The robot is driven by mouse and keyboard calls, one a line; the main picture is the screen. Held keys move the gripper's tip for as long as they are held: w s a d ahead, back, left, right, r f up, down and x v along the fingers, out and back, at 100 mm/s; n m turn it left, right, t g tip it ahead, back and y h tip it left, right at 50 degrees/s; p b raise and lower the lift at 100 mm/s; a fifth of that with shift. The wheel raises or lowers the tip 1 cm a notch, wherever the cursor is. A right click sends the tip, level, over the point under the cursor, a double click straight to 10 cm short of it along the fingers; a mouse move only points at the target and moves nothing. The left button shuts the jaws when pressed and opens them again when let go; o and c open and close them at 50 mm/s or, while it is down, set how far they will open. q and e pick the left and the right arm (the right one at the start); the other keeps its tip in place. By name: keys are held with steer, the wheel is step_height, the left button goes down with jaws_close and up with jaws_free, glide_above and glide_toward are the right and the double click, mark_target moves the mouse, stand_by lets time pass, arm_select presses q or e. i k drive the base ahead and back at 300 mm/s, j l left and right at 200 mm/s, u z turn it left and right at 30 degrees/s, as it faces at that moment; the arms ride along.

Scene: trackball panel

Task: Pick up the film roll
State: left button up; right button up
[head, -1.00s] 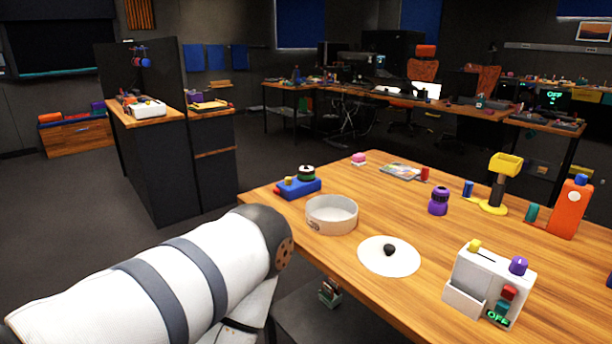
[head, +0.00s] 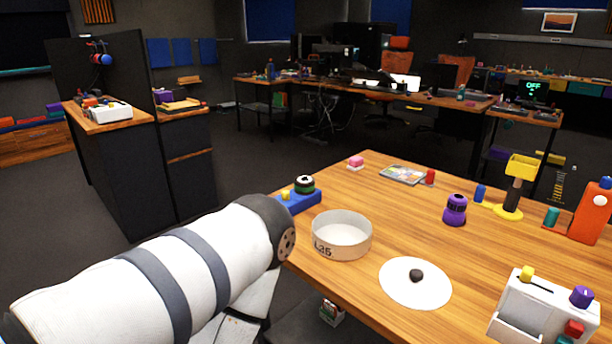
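I cannot tell for sure which thing is the film roll. Several small upright cylinders stand on the wooden table (head: 385,205): a red one (head: 430,177) by a flat picture-covered item, a blue one (head: 480,193) beside the yellow stand, and a teal one (head: 551,217) by the orange device. A purple, dark-banded rounded object (head: 455,210) stands nearer the middle. My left arm reaches in from the left, in front of the table's left edge. Its forearm bends down and its gripper is not visible. My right gripper is out of view.
A white round bowl (head: 341,236), a white disc with a dark knob (head: 415,282), a blue block with a green-black spool on it (head: 298,201) and a white box with coloured knobs (head: 540,312) occupy the table. Wood between them is clear. A dark cabinet (head: 118,175) stands left.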

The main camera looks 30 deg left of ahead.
mark_target(302, 189)
steer(key=i+j+z, duration=0.2)
steer(key=j+z, duration=0.2)
steer(key=j, duration=1.05)
steer(key=j+z, duration=0.4)
steer(key=j, duration=1)
steer(key=i+j+z, duration=0.2)
steer(key=l, duration=0.1)
